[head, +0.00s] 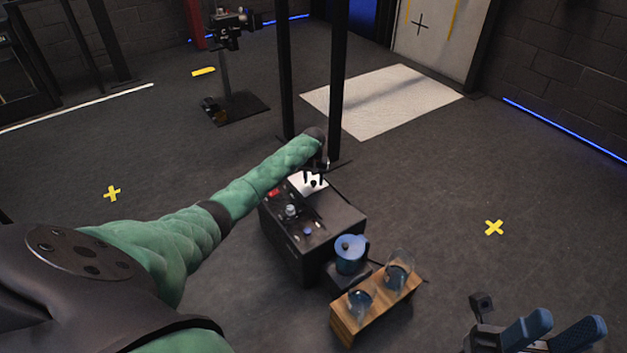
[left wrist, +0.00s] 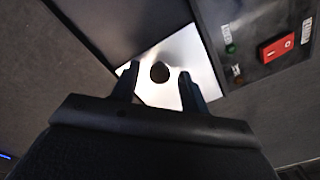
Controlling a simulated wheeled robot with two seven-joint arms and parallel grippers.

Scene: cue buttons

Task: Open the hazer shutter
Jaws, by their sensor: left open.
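A black box-shaped console (head: 315,232) stands on the floor in the middle of the head view. Near its far end is a pale plate (head: 308,186) with a dark round knob; in the left wrist view the knob (left wrist: 160,72) sits on the bright plate (left wrist: 185,48). My left gripper (head: 315,182) is open above this plate, and in the left wrist view its fingers (left wrist: 158,85) stand on either side of the knob. I cannot tell whether they touch it. My right gripper (head: 553,335) shows at the lower right, its blue fingers apart, away from the console.
A red rocker switch (left wrist: 277,47) is on the panel beside the plate. A blue jug (head: 350,254) and a wooden stand (head: 348,314) with glass vessels are near the console's front right. Two black posts (head: 338,80) rise behind it.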

